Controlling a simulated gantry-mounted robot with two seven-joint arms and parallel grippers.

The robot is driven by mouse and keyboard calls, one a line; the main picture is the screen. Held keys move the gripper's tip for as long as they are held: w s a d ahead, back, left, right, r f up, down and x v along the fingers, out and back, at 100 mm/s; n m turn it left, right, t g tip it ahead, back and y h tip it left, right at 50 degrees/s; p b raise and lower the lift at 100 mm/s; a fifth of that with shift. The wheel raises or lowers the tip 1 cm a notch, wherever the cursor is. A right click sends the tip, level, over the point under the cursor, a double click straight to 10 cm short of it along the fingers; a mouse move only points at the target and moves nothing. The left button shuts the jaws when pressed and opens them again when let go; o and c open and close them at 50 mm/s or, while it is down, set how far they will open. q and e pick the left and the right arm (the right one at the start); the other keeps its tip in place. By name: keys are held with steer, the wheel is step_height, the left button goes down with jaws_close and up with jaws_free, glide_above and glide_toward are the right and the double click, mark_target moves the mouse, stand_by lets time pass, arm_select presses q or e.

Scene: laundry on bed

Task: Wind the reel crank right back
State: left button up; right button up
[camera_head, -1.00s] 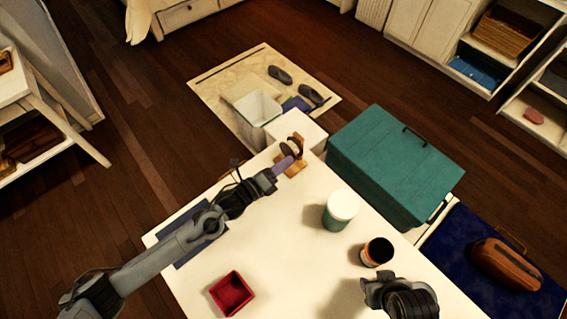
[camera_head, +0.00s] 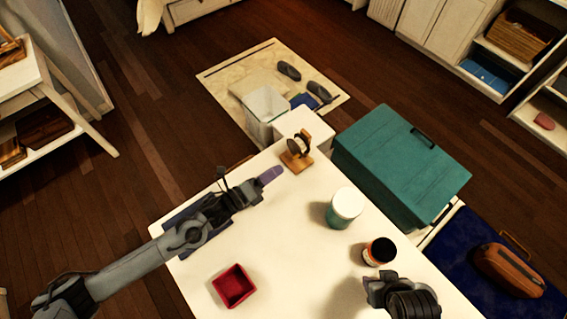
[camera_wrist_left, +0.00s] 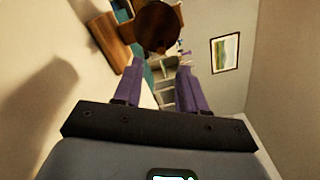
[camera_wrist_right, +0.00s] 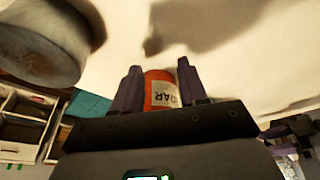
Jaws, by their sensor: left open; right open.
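The reel (camera_head: 297,147) is a dark round drum on a small wooden stand (camera_head: 296,162) near the table's far corner. My left gripper (camera_head: 272,174) has purple fingers and is open and empty, short of the stand on its near left side. In the left wrist view the brown drum (camera_wrist_left: 157,27) shows beyond the parted fingertips, with the wooden stand (camera_wrist_left: 108,40) left of it. The crank cannot be made out clearly. My right gripper (camera_head: 377,284) is open at the table's right edge, with an orange labelled jar (camera_wrist_right: 160,90) showing between its fingers, not gripped.
A white-lidded green canister (camera_head: 344,208) and the dark-topped orange jar (camera_head: 379,251) stand on the right of the white table (camera_head: 300,245). A red box (camera_head: 233,286) sits near the front. A teal chest (camera_head: 400,155) stands beyond the right edge. The table's middle is clear.

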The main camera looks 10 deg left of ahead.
arm_select(q)
steer(key=shift+v, duration=2)
arm_select(e)
steer(key=shift+a+r, duration=0.1)
steer(key=shift+r, duration=0.05)
arm_select(q)
steer(key=shift+d, duration=0.1)
